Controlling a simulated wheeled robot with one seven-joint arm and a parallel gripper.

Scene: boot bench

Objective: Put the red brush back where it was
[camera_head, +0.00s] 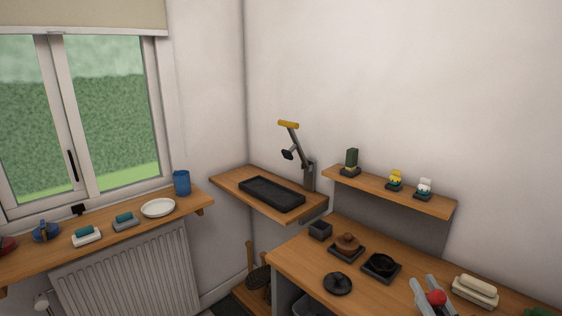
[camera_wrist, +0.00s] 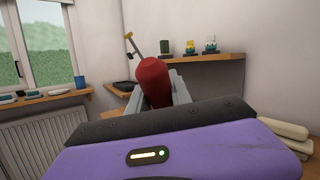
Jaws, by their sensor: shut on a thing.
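The red brush shows as a rounded red end (camera_head: 436,297) in the head view, at the lower right over the bench. In the wrist view the red brush (camera_wrist: 152,82) stands up between the fingers, its lower part hidden by my gripper's body. My gripper (camera_head: 431,293) is shut on it; the fingers also show in the wrist view (camera_wrist: 158,98). I cannot tell whether the brush touches the bench (camera_head: 300,262). Its bristles are not visible. Which spot it came from does not show.
On the bench are a square tray with a black ring (camera_head: 381,267), a brown knobbed item (camera_head: 346,243), a dark box (camera_head: 320,230), a black round lid (camera_head: 338,284) and cream blocks (camera_head: 475,291). A raised shelf (camera_head: 432,206) holds small items. A windowsill (camera_head: 60,250) is at left.

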